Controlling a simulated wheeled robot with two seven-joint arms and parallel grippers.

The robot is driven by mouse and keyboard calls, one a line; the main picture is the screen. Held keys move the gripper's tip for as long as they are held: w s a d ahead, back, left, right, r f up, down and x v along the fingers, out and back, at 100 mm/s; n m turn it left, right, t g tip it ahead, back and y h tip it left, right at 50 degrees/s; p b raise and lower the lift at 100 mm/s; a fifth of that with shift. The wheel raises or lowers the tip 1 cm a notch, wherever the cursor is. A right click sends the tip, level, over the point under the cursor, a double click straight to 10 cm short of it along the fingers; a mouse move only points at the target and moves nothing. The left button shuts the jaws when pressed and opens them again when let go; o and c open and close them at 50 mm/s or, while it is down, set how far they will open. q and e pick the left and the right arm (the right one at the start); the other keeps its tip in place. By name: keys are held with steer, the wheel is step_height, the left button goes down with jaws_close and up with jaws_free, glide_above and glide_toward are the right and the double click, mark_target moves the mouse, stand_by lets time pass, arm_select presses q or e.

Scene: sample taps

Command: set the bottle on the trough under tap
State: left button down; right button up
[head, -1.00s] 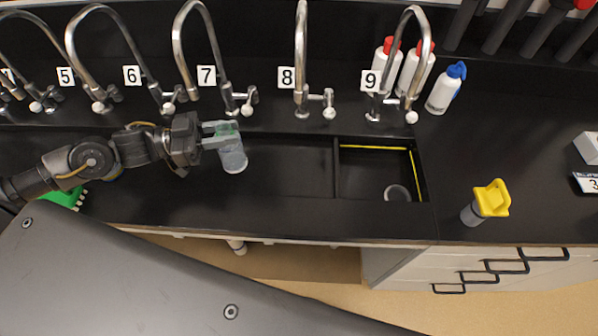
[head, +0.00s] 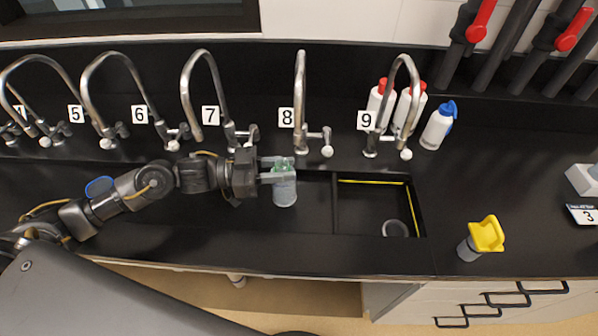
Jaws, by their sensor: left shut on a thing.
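My left gripper (head: 280,171) is shut on a clear, greenish-topped bottle (head: 285,192), which it holds upright over the black trough (head: 310,221). The bottle is below and slightly left of the tap numbered 8 (head: 300,95), near the divider in the trough. The tap numbered 7 (head: 197,85) stands to the left of the bottle. The tap numbered 9 (head: 408,75) stands to the right. I cannot tell whether the bottle's base touches the trough. My right gripper does not show.
A round cup-like thing (head: 395,228) lies in the right compartment, which has yellow strips. A yellow-topped container (head: 485,236) stands on the counter at the right. A blue-capped white bottle (head: 438,126) and red-capped ones (head: 378,100) stand behind. Counter between them is clear.

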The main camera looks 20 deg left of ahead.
mark_target(289, 169)
arm_select(q)
steer(key=shift+x, duration=1.35)
steer(key=shift+d+p, duration=0.2)
steer(key=shift+p, duration=0.1)
steer(key=f, duration=0.2)
steer(key=f+p, duration=0.1)
steer(key=shift+w+d+f, duration=0.15)
steer(key=shift+d+f, duration=0.1)
steer(key=shift+f, duration=0.15)
steer(key=c, duration=1.1)
jaws_free()
